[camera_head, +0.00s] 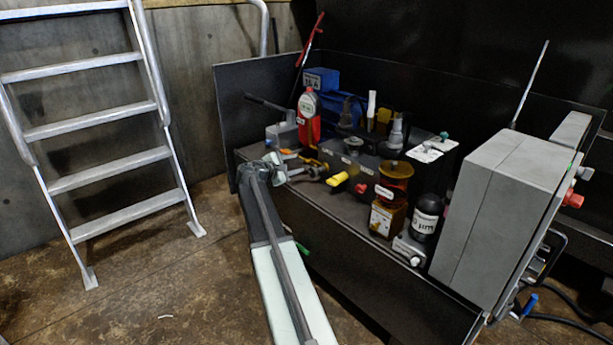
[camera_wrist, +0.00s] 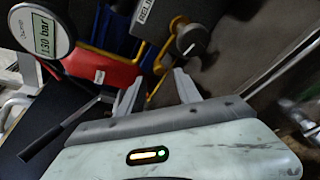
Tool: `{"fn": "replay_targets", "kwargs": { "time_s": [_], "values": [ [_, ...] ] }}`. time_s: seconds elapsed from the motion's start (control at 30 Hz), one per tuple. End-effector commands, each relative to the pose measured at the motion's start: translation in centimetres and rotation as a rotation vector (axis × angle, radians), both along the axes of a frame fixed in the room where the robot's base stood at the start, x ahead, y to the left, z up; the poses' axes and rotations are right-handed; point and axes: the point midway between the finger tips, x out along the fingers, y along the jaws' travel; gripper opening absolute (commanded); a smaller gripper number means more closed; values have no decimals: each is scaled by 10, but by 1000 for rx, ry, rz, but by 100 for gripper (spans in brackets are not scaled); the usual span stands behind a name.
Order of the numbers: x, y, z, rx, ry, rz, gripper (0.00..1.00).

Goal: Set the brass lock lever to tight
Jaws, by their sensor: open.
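My gripper (camera_head: 285,172) is at the left end of the machine bench, close to its small fittings. In the wrist view its two fingers (camera_wrist: 157,92) are spread apart with nothing held between them. A thin yellow or brass-coloured piece (camera_wrist: 155,88) shows beyond the gap between the fingers, near a dark round knob (camera_wrist: 190,38). I cannot tell for certain whether this piece is the brass lock lever. A yellow handle (camera_head: 338,179) sits to the right of the gripper in the head view. No tight marking is readable.
A gauge reading about 130 bar (camera_wrist: 42,33) and a black-handled lever (camera_wrist: 55,130) are at the left in the wrist view. A red bottle (camera_head: 309,118), amber filter bowl (camera_head: 394,182) and grey cabinet (camera_head: 505,205) stand along the bench. A ladder (camera_head: 100,125) is left; floor between is clear.

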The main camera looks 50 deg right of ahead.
Motion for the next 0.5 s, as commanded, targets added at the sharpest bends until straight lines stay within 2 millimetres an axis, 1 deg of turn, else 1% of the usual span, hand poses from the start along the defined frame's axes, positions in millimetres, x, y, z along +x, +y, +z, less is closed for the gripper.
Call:
{"fn": "replay_targets", "kwargs": {
  "time_s": [0.13,0.27,0.5],
  "values": [
    [1,-2,1,0,0,0,40],
    [3,-13,-3,1,-1,0,40],
    [8,-56,-16,2,-3,-1,40]
  ]
}}
